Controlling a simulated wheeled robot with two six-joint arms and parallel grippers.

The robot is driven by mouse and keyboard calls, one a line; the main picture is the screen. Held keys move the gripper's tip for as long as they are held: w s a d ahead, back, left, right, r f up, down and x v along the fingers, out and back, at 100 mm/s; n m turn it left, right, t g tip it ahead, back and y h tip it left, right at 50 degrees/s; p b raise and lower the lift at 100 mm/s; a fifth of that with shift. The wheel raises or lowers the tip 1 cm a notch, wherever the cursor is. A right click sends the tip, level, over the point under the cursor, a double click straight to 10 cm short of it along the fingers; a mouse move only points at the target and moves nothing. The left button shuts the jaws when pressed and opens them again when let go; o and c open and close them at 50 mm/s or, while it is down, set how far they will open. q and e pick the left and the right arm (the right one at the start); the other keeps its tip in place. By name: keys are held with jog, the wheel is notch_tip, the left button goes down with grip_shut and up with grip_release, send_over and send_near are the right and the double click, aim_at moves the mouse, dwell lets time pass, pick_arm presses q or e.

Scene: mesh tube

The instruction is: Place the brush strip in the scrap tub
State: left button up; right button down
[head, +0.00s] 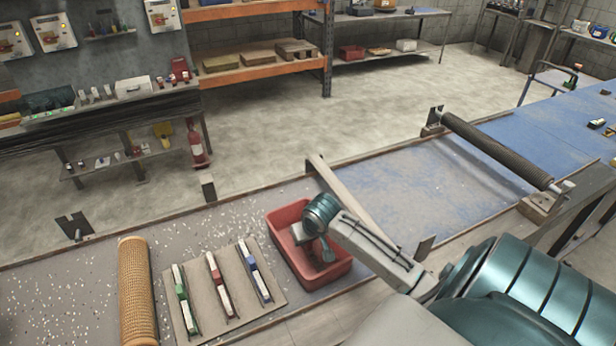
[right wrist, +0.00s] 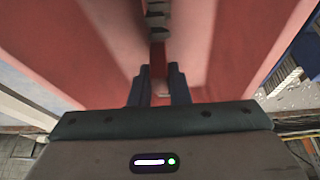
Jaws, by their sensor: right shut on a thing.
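The red scrap tub (head: 338,272) stands on the bench right of a tan mat. My right gripper (head: 322,258) is over or inside the tub, pointing down. In the right wrist view, its dark fingers (right wrist: 159,86) are shut on a narrow thing, apparently a brush strip (right wrist: 157,18). Most of the strip is hidden, and I cannot tell whether it touches the tub floor. The tub's red walls (right wrist: 70,35) fill much of that view. Green (head: 182,298), red (head: 219,284) and blue (head: 253,272) strips lie on the mat. My left gripper is out of view.
The tan mat (head: 273,300) lies left of the tub. A tan mesh tube (head: 137,295) lies left of the mat. A wooden bar (head: 345,200) stands close behind the tub, and a dark roller (head: 495,150) is at the right. The blue bench surface (head: 430,195) between them is clear.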

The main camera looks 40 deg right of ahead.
jog(key=shift+f, duration=0.1)
jog(key=c, duration=1.4)
grip_release()
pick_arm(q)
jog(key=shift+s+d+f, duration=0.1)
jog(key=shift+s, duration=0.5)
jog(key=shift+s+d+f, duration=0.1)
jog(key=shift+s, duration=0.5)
pick_arm(e)
jog(key=shift+o, duration=0.2)
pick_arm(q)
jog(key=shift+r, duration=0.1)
